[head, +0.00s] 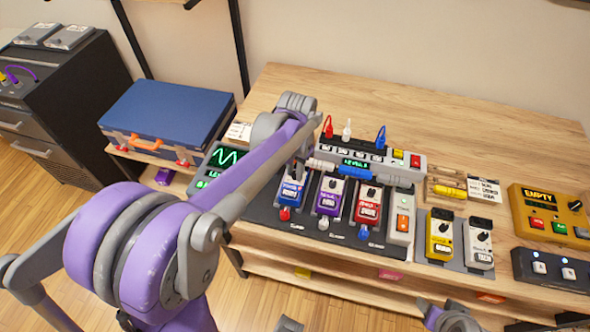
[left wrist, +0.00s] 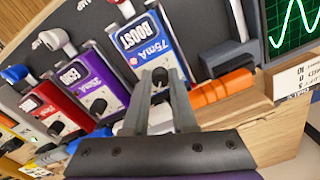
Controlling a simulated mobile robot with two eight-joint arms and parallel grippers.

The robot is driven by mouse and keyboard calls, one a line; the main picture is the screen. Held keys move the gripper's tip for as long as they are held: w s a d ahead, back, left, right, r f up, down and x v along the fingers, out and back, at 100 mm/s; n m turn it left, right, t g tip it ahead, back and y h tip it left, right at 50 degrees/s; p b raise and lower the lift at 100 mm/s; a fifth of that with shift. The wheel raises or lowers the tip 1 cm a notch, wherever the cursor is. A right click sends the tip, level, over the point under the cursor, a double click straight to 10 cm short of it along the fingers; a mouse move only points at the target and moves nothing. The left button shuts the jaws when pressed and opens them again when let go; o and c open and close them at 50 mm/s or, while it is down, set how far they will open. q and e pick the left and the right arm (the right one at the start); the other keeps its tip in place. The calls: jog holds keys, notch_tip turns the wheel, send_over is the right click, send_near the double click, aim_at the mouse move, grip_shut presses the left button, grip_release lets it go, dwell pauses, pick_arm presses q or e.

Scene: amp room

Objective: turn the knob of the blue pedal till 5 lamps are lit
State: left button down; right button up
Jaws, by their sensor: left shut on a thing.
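The blue pedal (head: 291,193), marked BOOST and 75mA, stands at the left end of a dark pedalboard. Its face is also clear in the left wrist view (left wrist: 140,38). My left gripper (head: 301,172) reaches down over the pedal's far end. In the left wrist view its fingers (left wrist: 160,80) are closed around the pedal's black knob (left wrist: 159,76). The knob's pointer is hidden between the fingers. A long unit with a small green display (head: 356,162) stands behind the pedals; I cannot make out how many lamps are lit. Grey parts at the bottom edge may be my right gripper (head: 452,318).
A purple pedal (head: 328,197) and a red pedal (head: 368,205) stand right of the blue one. A green-screen scope (head: 226,157) is close on its left. Yellow and white pedals stand further right. The wooden table (head: 420,108) is bare at the back.

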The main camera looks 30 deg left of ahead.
pick_arm(q)
jog(key=c, duration=0.7)
grip_release()
notch_tip(320, 180, up, 11)
jog(key=shift+d+p, duration=0.15)
jog(key=shift+p, duration=0.25)
jog(key=shift+s+f, duration=0.1)
jog(key=shift+s, duration=0.05)
